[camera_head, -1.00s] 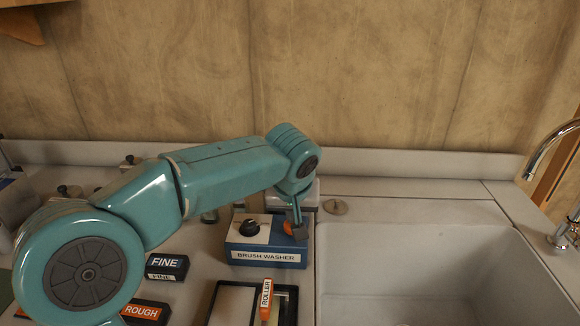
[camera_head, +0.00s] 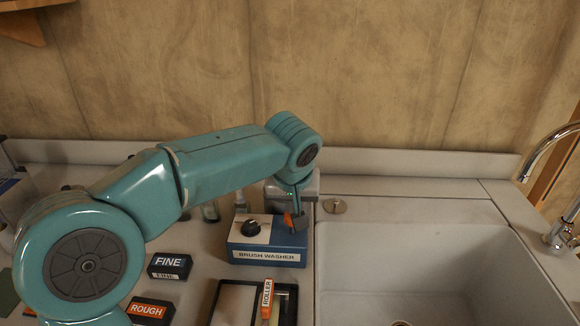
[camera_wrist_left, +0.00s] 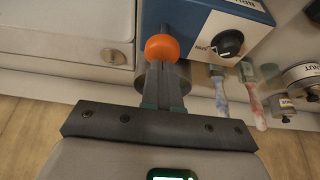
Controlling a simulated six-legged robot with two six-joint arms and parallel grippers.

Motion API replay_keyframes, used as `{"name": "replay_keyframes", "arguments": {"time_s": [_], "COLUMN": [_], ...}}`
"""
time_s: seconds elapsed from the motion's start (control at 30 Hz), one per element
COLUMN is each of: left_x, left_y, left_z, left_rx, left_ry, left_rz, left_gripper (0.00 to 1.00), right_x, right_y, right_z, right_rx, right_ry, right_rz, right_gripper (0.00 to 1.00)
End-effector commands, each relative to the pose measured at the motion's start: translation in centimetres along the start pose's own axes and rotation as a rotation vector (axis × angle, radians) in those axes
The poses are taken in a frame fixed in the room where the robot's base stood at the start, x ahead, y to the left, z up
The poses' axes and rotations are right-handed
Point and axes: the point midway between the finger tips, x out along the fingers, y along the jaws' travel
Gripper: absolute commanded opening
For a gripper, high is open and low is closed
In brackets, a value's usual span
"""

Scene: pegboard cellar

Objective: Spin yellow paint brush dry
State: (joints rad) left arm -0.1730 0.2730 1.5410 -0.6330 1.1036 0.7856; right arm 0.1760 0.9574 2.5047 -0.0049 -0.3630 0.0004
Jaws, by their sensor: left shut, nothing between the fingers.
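The blue and white brush washer (camera_head: 250,250) stands left of the sink, with a black dial (camera_head: 253,228) on top; the dial also shows in the left wrist view (camera_wrist_left: 228,43). An orange knob (camera_wrist_left: 160,47) is at the washer's side; it also shows in the head view (camera_head: 288,220). My left gripper (camera_wrist_left: 165,72) is shut and empty, its fingertips right at the knob; I cannot tell whether they touch. In the head view my left gripper (camera_head: 298,208) points down at the washer's right end. I cannot make out a yellow brush. My right gripper is not in view.
The sink (camera_head: 420,265) is at right, with a tap (camera_head: 545,150). FINE (camera_head: 168,266) and ROUGH (camera_head: 150,310) blocks and a ROLLER tray (camera_head: 230,305) sit in front.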

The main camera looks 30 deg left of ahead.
Motion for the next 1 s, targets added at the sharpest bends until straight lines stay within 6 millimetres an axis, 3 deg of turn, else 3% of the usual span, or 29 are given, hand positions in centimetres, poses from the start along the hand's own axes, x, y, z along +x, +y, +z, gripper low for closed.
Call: {"name": "replay_keyframes", "arguments": {"time_s": [0.47, 1.0], "left_x": [0.3, 3.3], "left_y": [0.0, 0.0], "left_z": [0.1, 1.4], "left_rx": [0.0, 0.0], "left_ry": [0.0, -0.002], "left_rz": [0.0, -0.001], "left_gripper": [0.0, 0.0], "right_x": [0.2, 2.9], "right_y": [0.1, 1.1], "right_z": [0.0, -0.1], "right_rx": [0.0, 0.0], "right_ry": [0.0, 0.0], "right_rz": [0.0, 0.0], "right_gripper": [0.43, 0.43]}}
